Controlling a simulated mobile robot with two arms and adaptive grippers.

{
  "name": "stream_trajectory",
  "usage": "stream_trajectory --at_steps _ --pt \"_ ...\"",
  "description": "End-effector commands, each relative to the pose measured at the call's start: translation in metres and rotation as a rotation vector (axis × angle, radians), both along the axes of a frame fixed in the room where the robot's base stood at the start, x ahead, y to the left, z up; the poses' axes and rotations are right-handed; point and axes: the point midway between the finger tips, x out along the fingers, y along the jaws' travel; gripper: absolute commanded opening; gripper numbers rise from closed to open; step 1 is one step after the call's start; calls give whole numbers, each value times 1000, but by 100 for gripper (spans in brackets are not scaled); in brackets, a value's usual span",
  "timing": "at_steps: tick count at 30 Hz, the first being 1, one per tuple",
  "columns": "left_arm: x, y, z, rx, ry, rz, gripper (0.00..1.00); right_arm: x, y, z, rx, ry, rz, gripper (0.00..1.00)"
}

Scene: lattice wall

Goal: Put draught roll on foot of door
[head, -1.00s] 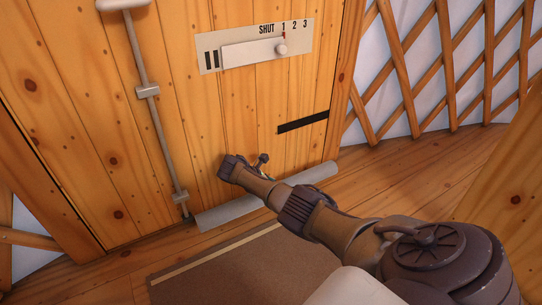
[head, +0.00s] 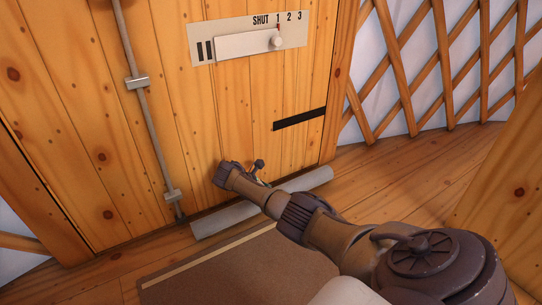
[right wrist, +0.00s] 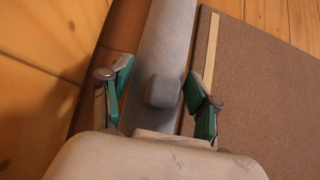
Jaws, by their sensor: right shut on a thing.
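The draught roll (head: 300,185), a long grey roll, lies along the foot of the door (head: 215,115), between it and the brown mat. Its middle is hidden behind my right arm in the head view. In the right wrist view the roll (right wrist: 168,35) runs upward between the green-padded fingers, with a small grey block (right wrist: 163,90) on it. My right gripper (right wrist: 155,88) is shut on the roll. In the head view this gripper (head: 257,178) is low in front of the door. Whether the roll touches the door or floor I cannot tell. My left gripper is not in view.
A brown mat (head: 240,272) with a pale stripe lies in front of the roll. A vertical rod (head: 153,130) and a slider panel (head: 250,42) marked SHUT 1 2 3 are on the door. Lattice wall (head: 420,70) and clear floor (head: 400,170) are to the right.

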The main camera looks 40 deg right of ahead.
Motion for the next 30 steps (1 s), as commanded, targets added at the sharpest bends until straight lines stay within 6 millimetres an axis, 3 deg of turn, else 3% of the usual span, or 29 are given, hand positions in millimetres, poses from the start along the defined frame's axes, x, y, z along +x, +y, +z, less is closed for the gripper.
stream_trajectory --at_steps 23,24,29,30 --pt "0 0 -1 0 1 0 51 0 0 -9 -1 0 -1 13" --pt "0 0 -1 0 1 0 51 0 0 -10 -1 0 -1 63" --pt "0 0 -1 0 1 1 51 0 0 -9 0 -1 -1 90" --pt "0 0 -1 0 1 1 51 0 0 -10 0 -1 -1 90"
